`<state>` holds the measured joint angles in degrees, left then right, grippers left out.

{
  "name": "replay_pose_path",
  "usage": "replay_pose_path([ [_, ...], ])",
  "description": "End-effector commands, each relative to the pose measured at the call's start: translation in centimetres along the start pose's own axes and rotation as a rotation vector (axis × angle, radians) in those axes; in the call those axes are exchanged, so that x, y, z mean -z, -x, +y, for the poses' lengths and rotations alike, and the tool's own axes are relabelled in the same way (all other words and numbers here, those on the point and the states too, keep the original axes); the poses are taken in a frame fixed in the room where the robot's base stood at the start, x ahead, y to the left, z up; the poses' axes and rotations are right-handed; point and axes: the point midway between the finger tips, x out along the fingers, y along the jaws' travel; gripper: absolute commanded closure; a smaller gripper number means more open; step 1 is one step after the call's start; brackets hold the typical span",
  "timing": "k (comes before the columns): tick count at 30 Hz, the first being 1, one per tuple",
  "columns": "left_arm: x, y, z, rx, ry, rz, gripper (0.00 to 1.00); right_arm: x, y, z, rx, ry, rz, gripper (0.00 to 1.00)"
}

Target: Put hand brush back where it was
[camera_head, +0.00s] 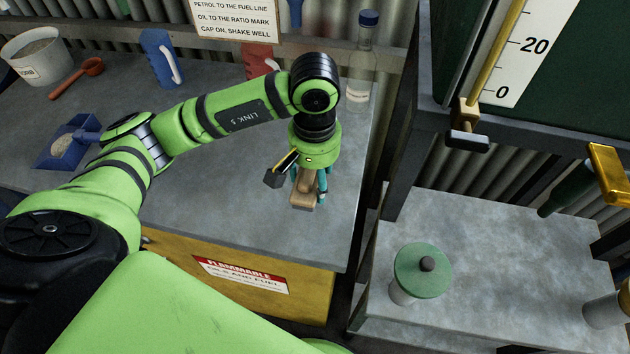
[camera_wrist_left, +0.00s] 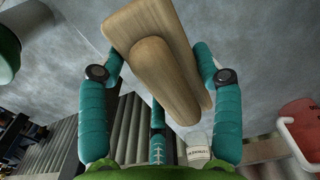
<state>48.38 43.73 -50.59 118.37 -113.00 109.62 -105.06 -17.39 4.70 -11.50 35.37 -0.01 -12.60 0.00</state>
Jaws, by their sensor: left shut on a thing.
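The hand brush (camera_head: 301,201), a pale wooden block with a rounded wooden handle, is in my left gripper (camera_head: 309,184) near the right end of the grey workbench (camera_head: 225,160). In the left wrist view the brush (camera_wrist_left: 179,42) lies between the teal fingers of my left gripper (camera_wrist_left: 160,68), which are shut on it. Its handle points toward the palm. The bristles are hidden. I cannot tell whether the brush touches the bench top or hangs just above it. My right gripper is not in view.
A clear bottle (camera_head: 361,70), a red jug (camera_head: 262,62) and a blue jug (camera_head: 160,58) stand along the back. A blue dustpan (camera_head: 66,148), a red scoop (camera_head: 78,76) and a white bucket (camera_head: 36,58) are left. A green-lidded jar (camera_head: 422,272) stands on the lower right table.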

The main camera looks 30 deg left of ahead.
Motion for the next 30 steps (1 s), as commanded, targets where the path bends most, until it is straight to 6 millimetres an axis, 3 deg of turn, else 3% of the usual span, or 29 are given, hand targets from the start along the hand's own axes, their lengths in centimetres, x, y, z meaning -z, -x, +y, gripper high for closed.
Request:
replay_pose_path([
  [5,0.5,-1.0,-0.1,0.002,-0.001,-0.003,0.65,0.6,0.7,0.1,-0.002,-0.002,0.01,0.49],
  [12,0.5,-4.1,-0.1,0.001,-0.002,-0.003,0.65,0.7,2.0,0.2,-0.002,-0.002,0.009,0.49],
  [25,0.5,-4.9,0.0,0.0,-0.002,0.001,0.65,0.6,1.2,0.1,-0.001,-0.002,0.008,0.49],
  [26,0.5,-4.8,0.0,0.0,-0.002,0.001,0.31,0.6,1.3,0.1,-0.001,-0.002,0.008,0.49],
  [27,0.5,-4.7,0.0,0.0,-0.002,0.0,0.15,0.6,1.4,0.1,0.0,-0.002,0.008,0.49],
  [30,0.5,-4.7,-0.1,0.0,-0.002,0.0,0.11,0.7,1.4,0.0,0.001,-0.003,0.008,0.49],
])
